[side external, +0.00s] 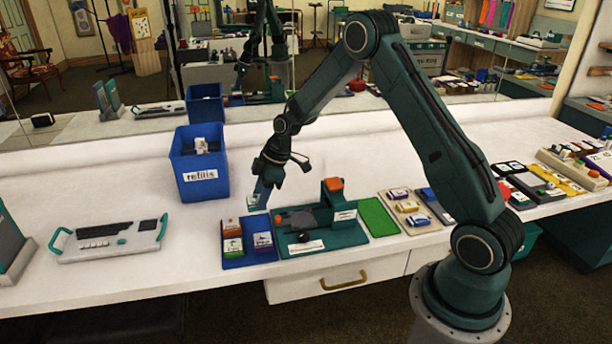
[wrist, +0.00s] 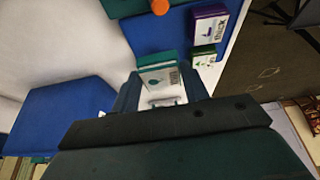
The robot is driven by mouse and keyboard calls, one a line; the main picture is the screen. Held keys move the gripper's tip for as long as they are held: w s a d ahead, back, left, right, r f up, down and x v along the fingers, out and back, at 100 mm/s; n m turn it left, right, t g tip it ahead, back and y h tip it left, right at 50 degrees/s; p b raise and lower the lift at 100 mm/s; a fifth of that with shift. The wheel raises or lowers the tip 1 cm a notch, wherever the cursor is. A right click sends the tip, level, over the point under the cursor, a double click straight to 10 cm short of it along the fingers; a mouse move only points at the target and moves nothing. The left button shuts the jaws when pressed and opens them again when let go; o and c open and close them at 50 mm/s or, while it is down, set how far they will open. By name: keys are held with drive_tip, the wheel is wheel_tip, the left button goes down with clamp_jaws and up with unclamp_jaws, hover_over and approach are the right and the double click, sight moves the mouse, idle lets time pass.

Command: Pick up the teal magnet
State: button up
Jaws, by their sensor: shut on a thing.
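The teal magnet (wrist: 160,77) is a small flat block with a teal edge and a pale printed face. In the wrist view it sits between the fingers of my gripper (wrist: 163,95), which is shut on it. In the side view my gripper (side external: 254,203) points down at the back of the blue tray (side external: 238,262), with the teal magnet (side external: 251,201) small at its tips. I cannot tell whether the magnet clears the tray.
A blue bin labelled "refills" (side external: 201,186) stands behind and left of the tray. A teal-green fixture (side external: 335,232) with an orange top stands right beside the tray. A white panel with teal handles (side external: 110,239) lies at left. White tabletop between panel and tray is clear.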

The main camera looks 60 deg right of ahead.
wheel_tip(320, 180, up, 13)
drive_tip(key=shift+f, duration=0.2)
drive_tip(key=shift+f, duration=0.1)
idle(0.6)
drive_tip(key=s+d+f+n+g, duration=0.6)
drive_tip(key=f+n, duration=0.5)
drive_tip(key=n, duration=0.6)
drive_tip(key=shift+s+d+n, duration=0.3)
drive_tip(key=shift+s+d, duration=0.45)
drive_tip(key=shift+d, duration=0.05)
drive_tip(key=shift+f, duration=0.25)
drive_tip(key=shift+f, duration=3.15)
